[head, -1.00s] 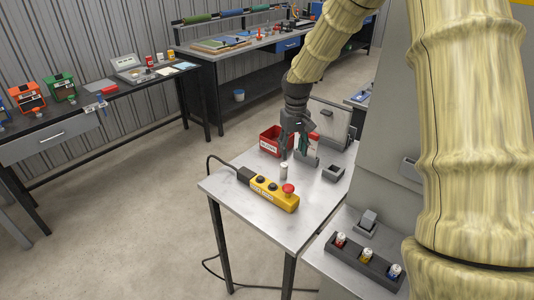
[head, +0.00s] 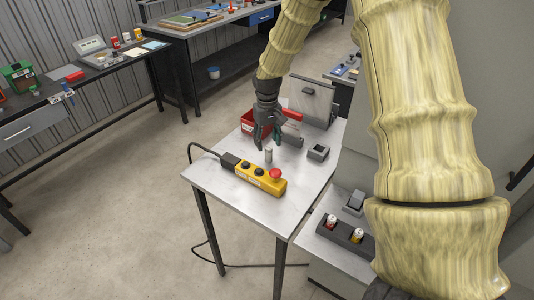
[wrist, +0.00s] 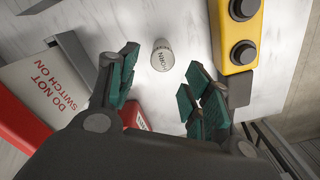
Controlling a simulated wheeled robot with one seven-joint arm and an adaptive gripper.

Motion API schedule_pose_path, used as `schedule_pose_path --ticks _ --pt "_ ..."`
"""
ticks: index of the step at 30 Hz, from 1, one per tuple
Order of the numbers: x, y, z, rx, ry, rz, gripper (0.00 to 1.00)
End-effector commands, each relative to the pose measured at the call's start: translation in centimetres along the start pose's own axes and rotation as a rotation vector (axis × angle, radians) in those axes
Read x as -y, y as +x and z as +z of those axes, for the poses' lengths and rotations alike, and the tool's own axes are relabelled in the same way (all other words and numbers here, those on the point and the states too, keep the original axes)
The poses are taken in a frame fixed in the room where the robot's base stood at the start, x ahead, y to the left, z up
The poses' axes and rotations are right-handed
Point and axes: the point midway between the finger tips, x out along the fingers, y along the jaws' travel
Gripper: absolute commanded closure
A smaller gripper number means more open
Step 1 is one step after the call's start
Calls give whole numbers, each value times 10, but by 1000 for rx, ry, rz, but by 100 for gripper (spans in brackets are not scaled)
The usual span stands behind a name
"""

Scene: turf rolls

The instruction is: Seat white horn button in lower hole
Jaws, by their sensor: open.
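The white horn button (wrist: 163,57) is a small pale cylinder with HORN lettering, standing on the light table top. It also shows in the head view (head: 268,156), behind the yellow control box. My gripper (wrist: 161,82) is open and empty, its green-padded fingers spread to either side of the button's near side, not touching it. In the head view my gripper (head: 266,143) hangs just above the button. The yellow control box (head: 262,180) has a red mushroom button and two dark round fittings on top. I cannot tell which of these is an open hole.
A red bin (head: 255,122), a grey square holder (head: 318,152) and an upright grey panel (head: 312,100) stand on the table. A dark rack (head: 345,236) with small cylinders is at the lower right. A DO NOT SWITCH ON sign (wrist: 45,90) lies left of my gripper.

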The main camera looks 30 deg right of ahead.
Motion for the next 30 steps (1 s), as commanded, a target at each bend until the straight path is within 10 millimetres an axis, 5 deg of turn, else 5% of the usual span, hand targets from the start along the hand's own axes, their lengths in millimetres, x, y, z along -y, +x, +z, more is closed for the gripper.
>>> schedule_pose_path --ticks 12,22,30 --pt "1 39 4 0 1 0 51" --pt "2 43 4 -1 1 0 51" --pt "2 43 4 -1 1 0 96"
